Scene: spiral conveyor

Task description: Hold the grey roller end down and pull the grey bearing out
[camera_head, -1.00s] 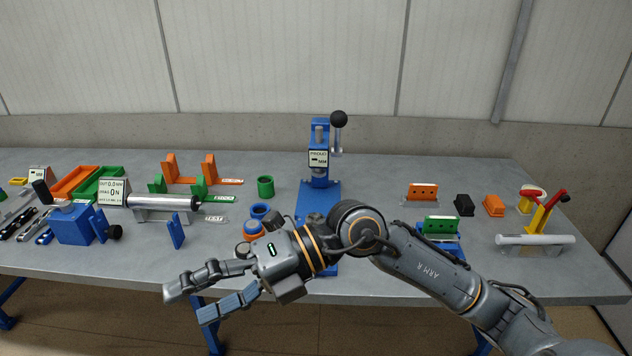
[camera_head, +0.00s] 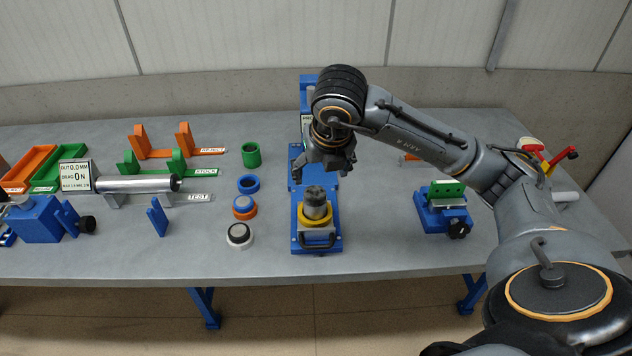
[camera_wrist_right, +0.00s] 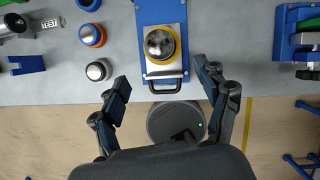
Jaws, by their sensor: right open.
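The grey roller end (camera_head: 316,203) stands upright in a yellow ring (camera_head: 317,236) on a metal plate over a blue base. It also shows from above in the right wrist view (camera_wrist_right: 160,43). I cannot tell the grey bearing apart from the roller end. My right gripper (camera_head: 322,172) points down over the blue base, just behind the roller end in the head view. In the right wrist view its two fingers (camera_wrist_right: 161,76) are spread and empty, and the roller end lies ahead of the gap between them. My left gripper is not in view.
The blue press (camera_head: 309,90) stands behind my right gripper, partly hidden. To the left are a green cup (camera_head: 251,154), a blue ring (camera_head: 248,184), an orange ring (camera_head: 244,207) and a white ring (camera_head: 240,235). A blue fixture with a green block (camera_head: 446,191) stands right.

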